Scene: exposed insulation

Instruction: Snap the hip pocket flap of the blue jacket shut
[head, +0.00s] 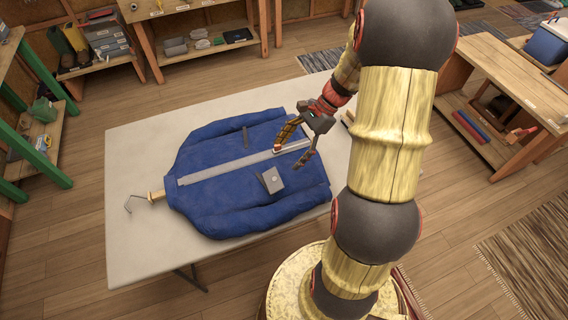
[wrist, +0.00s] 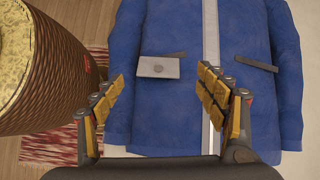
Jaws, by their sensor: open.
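The blue jacket (head: 225,205) lies spread flat on the table, and it also fills much of the wrist view (wrist: 165,115). A light grey pocket flap (head: 272,181) with a small round snap sits on its near side; in the head view it looks tilted up from the cloth. In the wrist view the flap (wrist: 158,69) shows between my fingertips, beyond them. My gripper (head: 291,155) is open and empty above the jacket's hem, apart from the flap. Its two fingers also frame the wrist view (wrist: 163,80). I cannot tell whether the snap is fastened.
A grey strip (head: 230,163) runs down the jacket's middle, with a dark pocket slit (head: 246,136) on the far side. A hanger hook (head: 135,203) sticks out at the collar. The pale table (head: 140,150) has bare room around the jacket. Shelves and a workbench (head: 505,90) stand apart.

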